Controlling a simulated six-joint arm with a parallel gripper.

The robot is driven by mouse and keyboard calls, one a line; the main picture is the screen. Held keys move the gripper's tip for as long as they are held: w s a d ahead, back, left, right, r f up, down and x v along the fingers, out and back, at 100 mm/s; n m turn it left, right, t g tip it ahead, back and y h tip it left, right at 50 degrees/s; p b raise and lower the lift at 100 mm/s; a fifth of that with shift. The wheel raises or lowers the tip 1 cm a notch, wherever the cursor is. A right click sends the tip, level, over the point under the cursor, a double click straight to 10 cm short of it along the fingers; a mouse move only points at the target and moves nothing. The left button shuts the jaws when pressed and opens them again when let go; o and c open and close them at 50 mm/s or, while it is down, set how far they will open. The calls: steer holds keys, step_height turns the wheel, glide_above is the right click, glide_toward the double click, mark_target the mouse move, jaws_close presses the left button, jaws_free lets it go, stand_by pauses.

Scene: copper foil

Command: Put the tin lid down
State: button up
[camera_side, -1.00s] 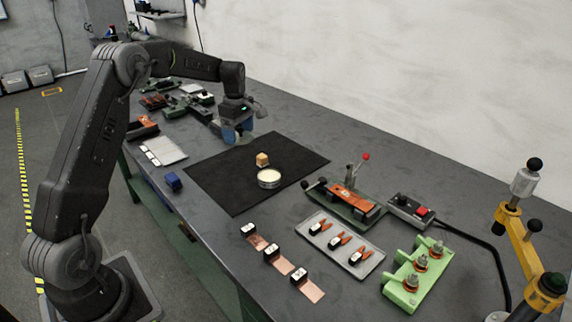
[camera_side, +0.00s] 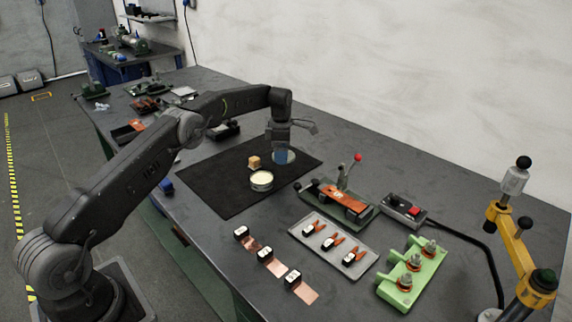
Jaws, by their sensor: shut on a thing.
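My gripper (camera_side: 281,157) points down over the back right part of the black mat (camera_side: 215,190). It is shut on the tin lid (camera_side: 291,157), a pale grey round disc partly hidden behind the blue fingers. The lid is low over the mat; I cannot tell whether it touches. The open round tin (camera_side: 261,181) stands on the mat, in front and to the left of the gripper, with a cream-coloured inside. A small tan wooden block (camera_side: 254,162) sits just behind the tin. The gripper is apart from both.
A fixture with a red-knobbed lever (camera_side: 342,200) stands right of the mat. In front are a grey tray (camera_side: 333,243) with several clips, copper foil strips (camera_side: 305,292) and a green block (camera_side: 412,272). The front left of the mat is clear.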

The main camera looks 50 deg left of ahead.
mark_target(286, 171)
steer(key=shift+w+d+f, duration=0.45)
steer(key=shift+w+d, duration=0.05)
steer(key=shift+f, duration=1.95)
steer(key=shift+f, duration=0.1)
